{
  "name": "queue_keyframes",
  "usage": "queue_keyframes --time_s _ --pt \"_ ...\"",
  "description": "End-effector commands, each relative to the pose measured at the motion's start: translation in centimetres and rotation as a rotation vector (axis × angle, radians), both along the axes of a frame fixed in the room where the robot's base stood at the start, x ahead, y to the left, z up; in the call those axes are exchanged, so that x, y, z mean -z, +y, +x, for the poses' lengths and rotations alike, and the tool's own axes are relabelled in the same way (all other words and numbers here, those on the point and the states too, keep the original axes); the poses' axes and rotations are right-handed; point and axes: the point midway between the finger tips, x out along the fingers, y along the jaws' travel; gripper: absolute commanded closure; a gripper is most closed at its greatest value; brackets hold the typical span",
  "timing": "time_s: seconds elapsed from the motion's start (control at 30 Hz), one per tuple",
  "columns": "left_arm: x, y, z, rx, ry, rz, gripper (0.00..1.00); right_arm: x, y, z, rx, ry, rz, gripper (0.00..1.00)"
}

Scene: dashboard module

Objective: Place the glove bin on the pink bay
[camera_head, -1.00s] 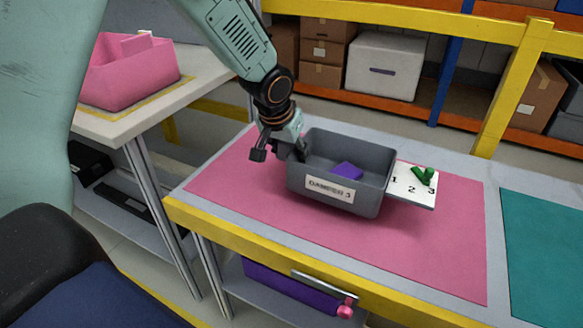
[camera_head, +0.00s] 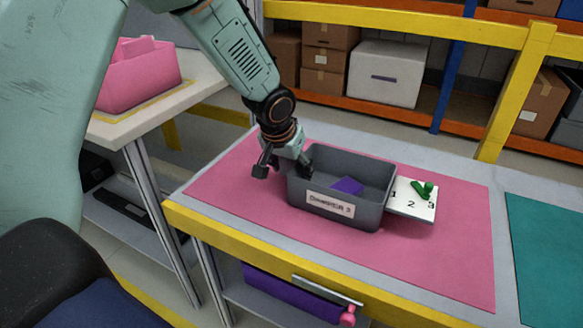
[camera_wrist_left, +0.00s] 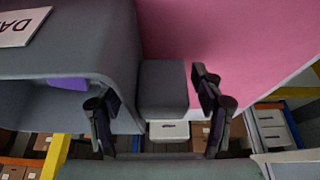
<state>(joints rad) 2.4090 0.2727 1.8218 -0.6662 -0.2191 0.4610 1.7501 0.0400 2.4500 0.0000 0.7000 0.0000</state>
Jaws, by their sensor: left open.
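A grey open bin (camera_head: 375,211) with a label that seems to read "DAMPER 3" and a purple piece (camera_head: 347,185) inside is on the pink bay (camera_head: 441,255). I take it for the glove bin. My left gripper (camera_head: 284,162) is at its left end, pointing down. In the left wrist view the gripper (camera_wrist_left: 158,115) is open, its fingers on either side of a grey block (camera_wrist_left: 162,90) on the bin's end, with a visible gap at the right finger. The bin wall (camera_wrist_left: 110,35) fills the left. My right gripper is not in view.
A white numbered card (camera_head: 408,207) with a green piece (camera_head: 422,189) sticks out at the bin's right. A teal bay (camera_head: 555,255) lies farther right. A pink bin (camera_head: 140,83) stands on another table at left. A drawer handle (camera_head: 325,289) is below the front edge.

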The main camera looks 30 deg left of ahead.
Motion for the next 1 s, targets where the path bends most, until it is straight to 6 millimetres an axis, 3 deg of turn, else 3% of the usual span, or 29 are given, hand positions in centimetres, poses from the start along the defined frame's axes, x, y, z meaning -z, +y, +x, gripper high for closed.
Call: queue_keyframes --time_s 0.27,0.7,1.0 --pt "-0.6 0.0 0.0 0.0 0.0 0.0 0.33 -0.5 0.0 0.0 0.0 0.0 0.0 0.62" --pt "-8.6 -0.2 -3.3 -0.001 -0.003 -0.001 0.33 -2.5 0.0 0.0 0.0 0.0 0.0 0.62" --pt "-11.3 -0.2 -4.6 0.0 -0.001 0.0 0.33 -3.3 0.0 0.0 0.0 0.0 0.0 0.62"
